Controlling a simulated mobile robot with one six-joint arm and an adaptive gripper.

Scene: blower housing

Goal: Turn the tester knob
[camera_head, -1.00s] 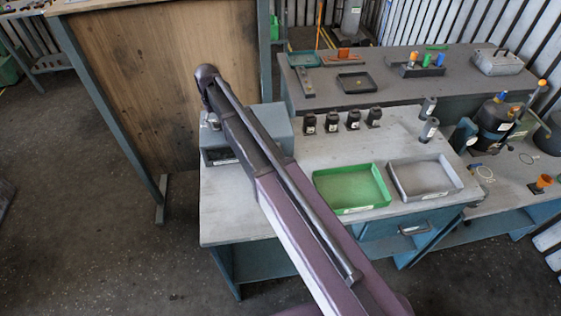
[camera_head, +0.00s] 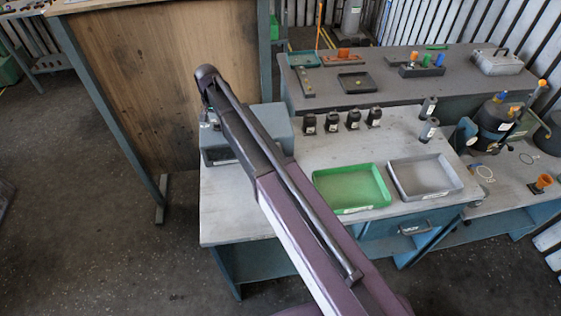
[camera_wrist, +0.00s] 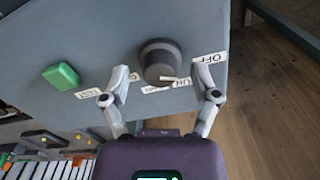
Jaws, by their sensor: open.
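The tester (camera_head: 272,124) is a blue-grey box at the left end of the bench, partly hidden behind my arm in the head view. In the wrist view its panel (camera_wrist: 105,30) carries a dark round knob (camera_wrist: 160,60) with a white pointer line. The pointer faces down and right, near the labels; one label reads OFF. A green button (camera_wrist: 61,76) sits left of the knob. My gripper (camera_wrist: 163,78) is open, its two fingertips on either side of the knob's lower part. I cannot tell whether they touch it.
A green tray (camera_head: 318,190) and a grey tray (camera_head: 456,186) lie on the bench right of my arm. Several black parts (camera_head: 331,122) stand in a row behind them. A wooden panel (camera_head: 165,80) stands left of the tester.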

